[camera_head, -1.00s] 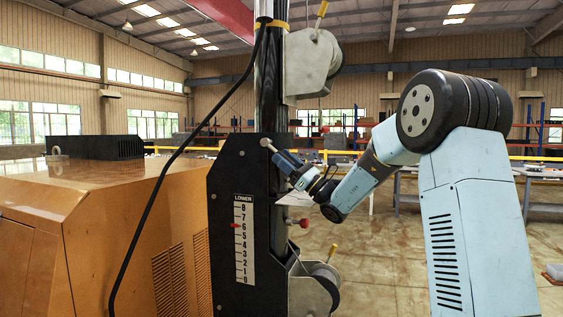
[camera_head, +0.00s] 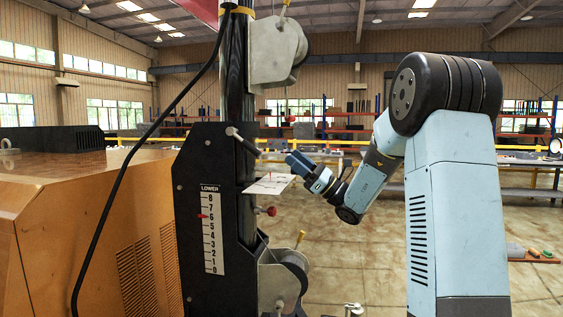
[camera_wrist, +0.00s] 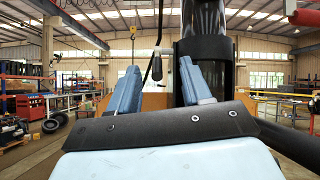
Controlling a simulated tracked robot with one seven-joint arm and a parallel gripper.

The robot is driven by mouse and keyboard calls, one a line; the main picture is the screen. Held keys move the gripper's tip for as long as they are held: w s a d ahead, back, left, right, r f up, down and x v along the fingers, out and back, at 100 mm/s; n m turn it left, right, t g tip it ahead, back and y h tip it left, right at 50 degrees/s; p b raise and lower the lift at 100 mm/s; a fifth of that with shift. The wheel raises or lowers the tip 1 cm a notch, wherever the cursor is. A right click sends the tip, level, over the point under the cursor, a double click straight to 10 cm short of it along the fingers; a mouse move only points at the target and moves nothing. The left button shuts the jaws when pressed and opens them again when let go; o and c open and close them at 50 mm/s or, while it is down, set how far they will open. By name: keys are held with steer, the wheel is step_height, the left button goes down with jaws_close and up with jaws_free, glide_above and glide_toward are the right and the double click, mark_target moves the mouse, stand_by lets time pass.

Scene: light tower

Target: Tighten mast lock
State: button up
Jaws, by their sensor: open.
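The mast lock looks like a T-shaped lever, a dark rod with a pale ball end (camera_head: 231,131), at the top of the black mast housing (camera_head: 190,240). It stands out from the housing and tilts down to the right. In the wrist view a dark lever (camera_wrist: 157,66) hangs between and beyond my fingers, beside the dark mast (camera_wrist: 205,45). My gripper (camera_head: 291,160) is right of the lever, apart from it and empty. Its two blue fingers (camera_wrist: 158,88) stand apart in the wrist view.
A white plate (camera_head: 268,185) and a red knob (camera_head: 271,211) stick out right of the housing, below my gripper. A winch (camera_head: 275,50) is above, another winch (camera_head: 285,280) below. A black cable (camera_head: 130,160) hangs at left before the orange cabinet (camera_head: 60,220).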

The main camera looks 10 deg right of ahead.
steer(key=shift+s+d, duration=0.4)
steer(key=shift+d, duration=0.4)
